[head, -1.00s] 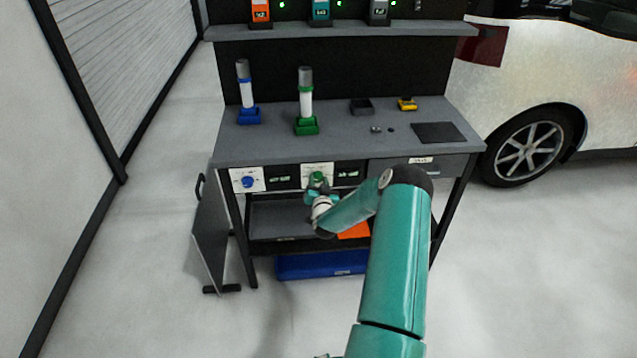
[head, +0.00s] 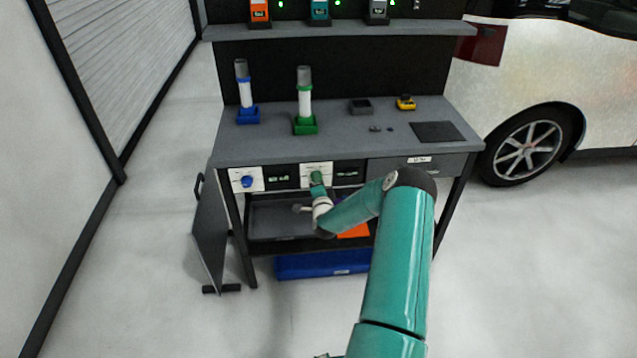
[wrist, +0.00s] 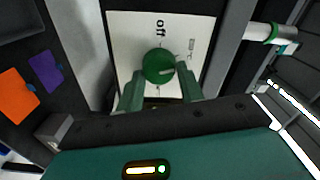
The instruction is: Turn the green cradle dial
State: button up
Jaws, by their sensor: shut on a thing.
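The green dial (wrist: 158,67) sits on a white plate (wrist: 122,40) that carries the word "off" and a smaller mark. A pale pointer line on the dial runs toward the right in the wrist view, away from "off". My gripper (wrist: 160,83) is shut on the dial, one finger on each side of it. In the head view my gripper (head: 317,190) reaches the dial's plate (head: 312,168) on the bench front and mostly hides the dial. The green cradle (head: 305,125) stands on the bench top above and holds a white tube with a grey top.
A blue dial (head: 247,181) is on a plate to the left. A blue cradle (head: 248,116) stands on the bench top (head: 270,145). Below are an open shelf with an orange item (head: 354,231) and a blue bin (head: 320,265). A grey panel (head: 210,230) stands at the bench's left.

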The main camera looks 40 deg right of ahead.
jog(key=m, duration=0.9)
jog(key=shift+f, duration=0.2)
dwell(0.4)
jog(key=o, duration=1)
jog(key=shift+s+a, duration=0.1)
jog(key=v, duration=1.3)
jog(key=shift+s+a, duration=0.25)
